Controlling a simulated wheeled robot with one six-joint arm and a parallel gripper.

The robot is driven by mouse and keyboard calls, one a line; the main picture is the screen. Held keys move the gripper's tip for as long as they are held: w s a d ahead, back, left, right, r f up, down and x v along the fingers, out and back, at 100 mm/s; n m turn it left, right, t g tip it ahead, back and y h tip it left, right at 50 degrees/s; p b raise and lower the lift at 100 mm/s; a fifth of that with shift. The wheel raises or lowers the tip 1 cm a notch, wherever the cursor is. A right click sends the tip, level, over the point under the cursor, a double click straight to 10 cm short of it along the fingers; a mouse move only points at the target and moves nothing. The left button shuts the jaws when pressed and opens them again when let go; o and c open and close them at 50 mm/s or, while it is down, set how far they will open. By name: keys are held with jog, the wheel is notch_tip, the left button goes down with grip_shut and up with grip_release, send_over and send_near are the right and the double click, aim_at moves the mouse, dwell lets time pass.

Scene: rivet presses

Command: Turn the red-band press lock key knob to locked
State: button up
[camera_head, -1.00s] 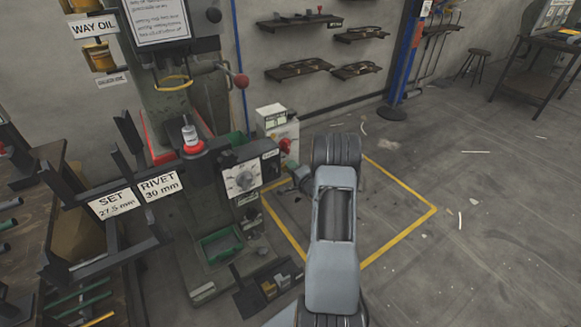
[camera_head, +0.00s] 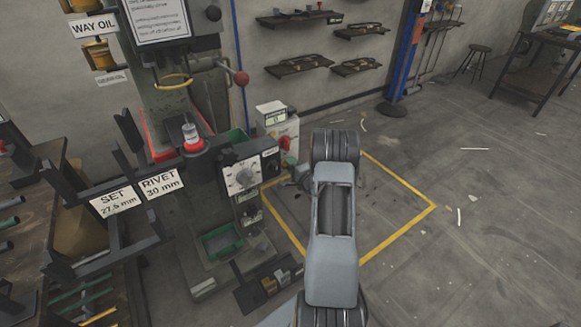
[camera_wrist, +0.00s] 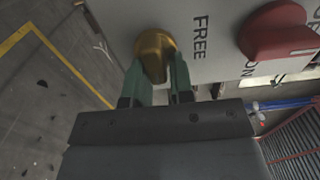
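The key knob (camera_wrist: 154,48) is brass-coloured and sits on a pale panel in the wrist view, with the word FREE (camera_wrist: 200,23) to its right. Its narrow grip points down in the picture, towards my gripper. The green fingers of my gripper (camera_wrist: 158,82) lie one on each side of that grip, at or very near it. I cannot tell whether they press on it. In the head view the red-band press (camera_head: 150,135) stands at the left, with a red band on its column. The knob is not made out there, and my arm covers much of the area.
The head view shows a dial box (camera_head: 240,177), a green bin (camera_head: 220,241) and a projecting rack with SET and RIVET labels (camera_head: 160,184).

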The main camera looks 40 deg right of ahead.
jog(key=o, duration=0.3)
jog(key=shift+o, duration=0.2)
jog(key=s+p, duration=0.2)
jog(key=s, duration=1.2)
jog(key=shift+a, duration=0.4)
